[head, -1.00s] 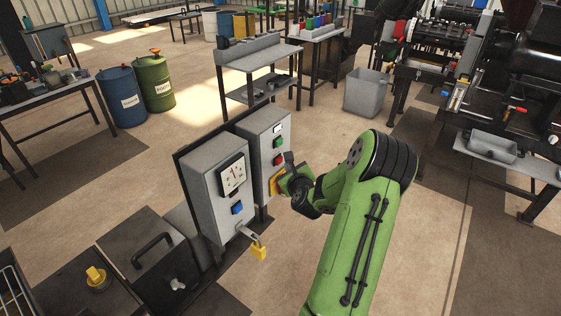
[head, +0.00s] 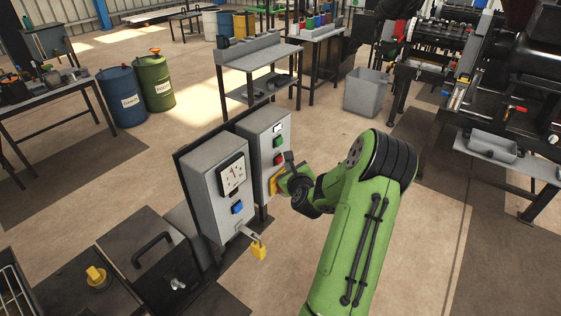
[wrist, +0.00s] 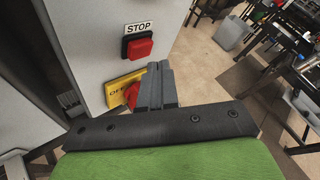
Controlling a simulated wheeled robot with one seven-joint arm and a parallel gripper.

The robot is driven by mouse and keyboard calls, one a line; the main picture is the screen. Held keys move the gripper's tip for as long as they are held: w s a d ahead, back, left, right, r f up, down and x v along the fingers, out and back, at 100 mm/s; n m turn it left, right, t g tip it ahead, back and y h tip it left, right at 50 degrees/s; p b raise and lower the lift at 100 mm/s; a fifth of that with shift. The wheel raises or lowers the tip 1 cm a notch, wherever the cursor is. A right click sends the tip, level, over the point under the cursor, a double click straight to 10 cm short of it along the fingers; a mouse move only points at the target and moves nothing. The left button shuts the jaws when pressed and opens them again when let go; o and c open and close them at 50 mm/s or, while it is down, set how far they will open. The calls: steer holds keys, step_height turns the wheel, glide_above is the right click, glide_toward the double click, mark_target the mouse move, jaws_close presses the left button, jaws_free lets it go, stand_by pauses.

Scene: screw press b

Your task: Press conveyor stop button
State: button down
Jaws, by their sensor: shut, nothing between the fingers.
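The red stop button (wrist: 139,48) sits on the front of a grey control box, under a white label reading STOP (wrist: 138,27). In the head view the box (head: 262,128) shows a green button (head: 278,142) above a red button (head: 278,160). My gripper (wrist: 160,68) is shut and empty, its tips just below and right of the stop button in the wrist view. I cannot tell whether they touch the box face. Below the button is a yellow plate (wrist: 117,93) with a red knob, partly hidden by my fingers.
A second grey box (head: 203,190) with a gauge (head: 232,175) and blue button stands to the left, with a yellow padlock (head: 258,250) hanging below. A grey bin (head: 366,92) and a workbench (head: 258,55) stand behind.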

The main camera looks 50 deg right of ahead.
steer(key=shift+w+r, duration=0.1)
steer(key=shift+w, duration=0.05)
stand_by(0.4)
steer(key=shift+w+p, duration=0.3)
steer(key=shift+p, duration=0.2)
steer(key=shift+w+p, duration=0.45)
steer(key=shift+p, duration=0.05)
stand_by(0.4)
steer(key=shift+s, duration=0.15)
steer(key=shift+s+b, duration=0.7)
steer(key=shift+s, duration=0.05)
